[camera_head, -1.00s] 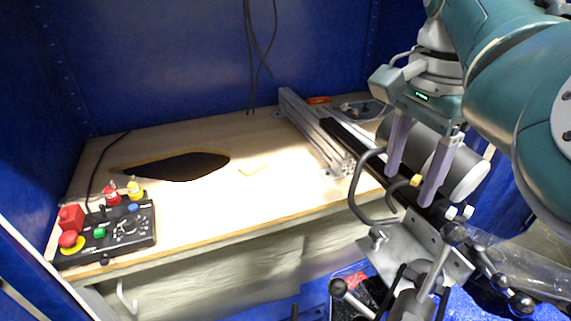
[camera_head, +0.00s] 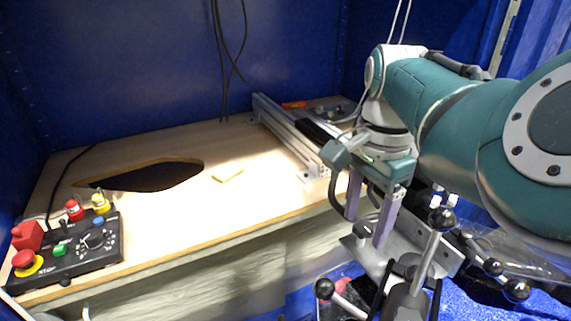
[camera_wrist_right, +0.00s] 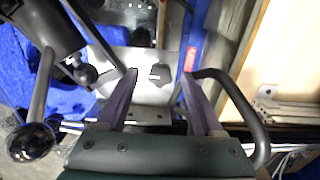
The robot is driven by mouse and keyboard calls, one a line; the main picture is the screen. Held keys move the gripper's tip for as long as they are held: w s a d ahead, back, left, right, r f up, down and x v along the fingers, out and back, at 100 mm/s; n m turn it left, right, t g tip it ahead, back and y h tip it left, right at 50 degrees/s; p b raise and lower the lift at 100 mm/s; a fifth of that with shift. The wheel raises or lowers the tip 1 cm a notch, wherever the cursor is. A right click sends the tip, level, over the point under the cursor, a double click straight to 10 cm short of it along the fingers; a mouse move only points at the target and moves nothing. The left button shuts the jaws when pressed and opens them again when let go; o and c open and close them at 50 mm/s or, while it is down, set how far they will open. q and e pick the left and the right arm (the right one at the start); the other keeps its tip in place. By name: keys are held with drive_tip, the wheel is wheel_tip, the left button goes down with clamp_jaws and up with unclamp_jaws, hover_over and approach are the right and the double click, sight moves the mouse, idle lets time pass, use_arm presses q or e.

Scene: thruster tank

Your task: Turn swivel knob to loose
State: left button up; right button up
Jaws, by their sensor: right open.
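My right gripper (camera_head: 366,230) is open, its two lilac fingers pointing down just above a metal plate (camera_head: 410,228) at the tank's front edge. In the right wrist view the open fingers (camera_wrist_right: 158,74) point at the same plate (camera_wrist_right: 125,62). A small dark knob-like part (camera_wrist_right: 159,73) shows on the plate between the fingertips, apart from both. It may be the swivel knob, but no marking can be read. In the head view, a dark knob (camera_head: 360,230) shows near the fingers. My left gripper is not in view.
Ball-ended levers (camera_head: 429,245) stand close in front of the plate, one also large in the wrist view (camera_wrist_right: 32,140). A curved black handle (camera_wrist_right: 240,105) runs beside the right finger. A control box (camera_head: 75,250) sits on the wooden table (camera_head: 215,205) at left.

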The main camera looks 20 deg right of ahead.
clamp_jaws()
idle(0.4)
drive_tip(key=shift+r, duration=0.1)
